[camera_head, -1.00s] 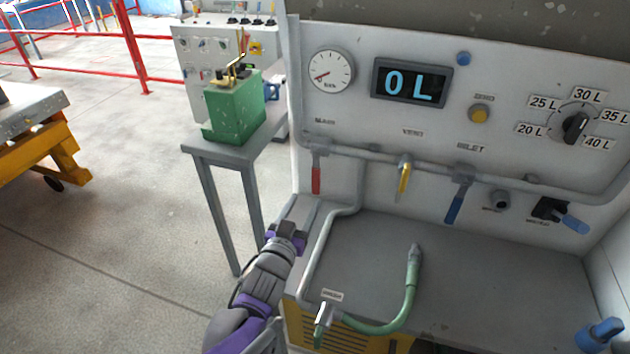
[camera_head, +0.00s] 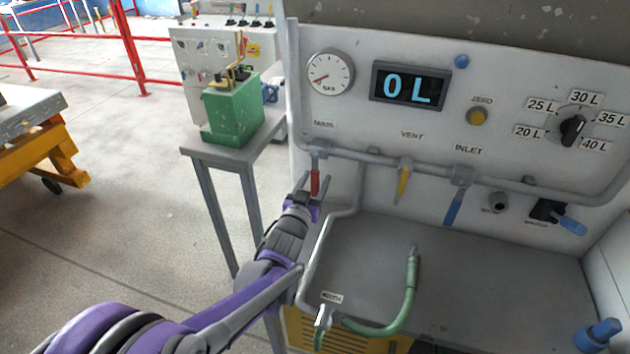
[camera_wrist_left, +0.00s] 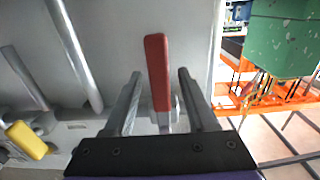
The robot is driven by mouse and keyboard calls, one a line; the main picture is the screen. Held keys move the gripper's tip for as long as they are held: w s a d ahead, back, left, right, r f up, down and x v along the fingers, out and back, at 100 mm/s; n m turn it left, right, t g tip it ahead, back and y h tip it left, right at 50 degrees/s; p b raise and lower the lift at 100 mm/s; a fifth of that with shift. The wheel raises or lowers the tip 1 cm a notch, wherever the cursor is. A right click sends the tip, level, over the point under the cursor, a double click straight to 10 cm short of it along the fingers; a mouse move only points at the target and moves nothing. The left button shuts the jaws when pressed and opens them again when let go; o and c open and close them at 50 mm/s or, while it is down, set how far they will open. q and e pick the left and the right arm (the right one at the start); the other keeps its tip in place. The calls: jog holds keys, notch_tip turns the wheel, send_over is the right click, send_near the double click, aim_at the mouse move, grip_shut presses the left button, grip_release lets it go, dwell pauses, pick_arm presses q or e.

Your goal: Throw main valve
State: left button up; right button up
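The main valve's red lever (camera_head: 315,181) hangs straight down from the pipe under the label MAIN (camera_head: 323,124) at the panel's left. My left gripper (camera_head: 308,187) is at this lever in the head view. In the left wrist view the red lever (camera_wrist_left: 157,72) stands between the two open fingers of my left gripper (camera_wrist_left: 158,95), with a gap visible on each side. The gauge (camera_head: 330,72) above has its needle at the low left, and the display (camera_head: 410,88) reads 0 L. My right gripper is not in view.
A yellow vent lever (camera_head: 404,182) and a blue inlet lever (camera_head: 454,207) hang farther right; the yellow one also shows in the wrist view (camera_wrist_left: 27,139). A bent pipe (camera_head: 327,240) and green hose (camera_head: 410,290) are nearby. A green box (camera_head: 233,112) stands on a side table.

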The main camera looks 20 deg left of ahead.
pick_arm(q)
grip_shut()
dwell(1.2)
